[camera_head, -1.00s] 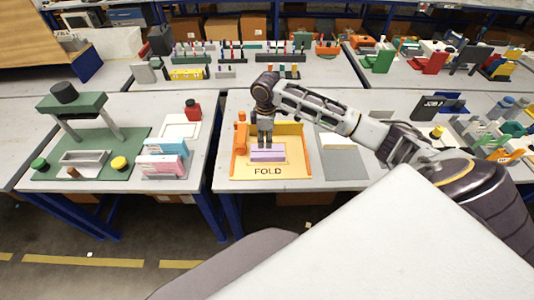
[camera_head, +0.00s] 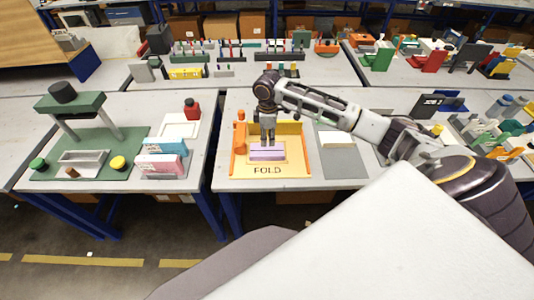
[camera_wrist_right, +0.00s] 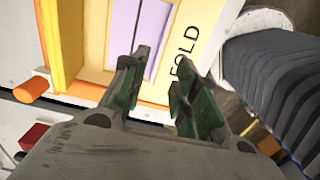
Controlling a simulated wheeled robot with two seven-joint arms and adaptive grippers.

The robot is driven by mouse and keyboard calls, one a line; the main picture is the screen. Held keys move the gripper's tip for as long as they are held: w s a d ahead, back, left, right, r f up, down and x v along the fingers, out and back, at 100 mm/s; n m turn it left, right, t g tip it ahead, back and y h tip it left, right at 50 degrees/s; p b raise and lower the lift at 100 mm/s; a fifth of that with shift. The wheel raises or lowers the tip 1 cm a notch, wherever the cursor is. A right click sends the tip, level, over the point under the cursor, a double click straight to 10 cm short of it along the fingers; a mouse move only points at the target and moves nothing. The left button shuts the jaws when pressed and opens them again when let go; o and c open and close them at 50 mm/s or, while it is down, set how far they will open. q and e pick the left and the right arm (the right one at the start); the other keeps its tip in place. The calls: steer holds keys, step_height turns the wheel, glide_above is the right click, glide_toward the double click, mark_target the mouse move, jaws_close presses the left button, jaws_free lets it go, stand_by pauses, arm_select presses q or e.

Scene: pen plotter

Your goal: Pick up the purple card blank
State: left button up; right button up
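The purple card blank (camera_head: 266,154) lies flat on the yellow fold station (camera_head: 294,170), just above the FOLD lettering. My right gripper (camera_head: 268,144) points down over the card's far part; whether its tips touch the card cannot be told. In the right wrist view, the two green-lined fingers of the gripper (camera_wrist_right: 162,88) stand apart with nothing seen between them. My left gripper is not in view.
The fold station has raised yellow walls and an orange post (camera_head: 240,131) at its left. A grey pad (camera_head: 345,165) lies to its right. A green press (camera_head: 72,103) and pink and blue card holders (camera_head: 165,165) stand on the left table.

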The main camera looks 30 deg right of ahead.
mark_target(267, 150)
steer(key=shift+f, duration=2.8)
steer(key=shift+f, duration=0.1)
steer(key=shift+a+f+p, duration=0.1)
steer(key=shift+f+p, duration=0.3)
steer(key=shift+f, duration=2.1)
steer(key=shift+c, duration=0.2)
jaws_close()
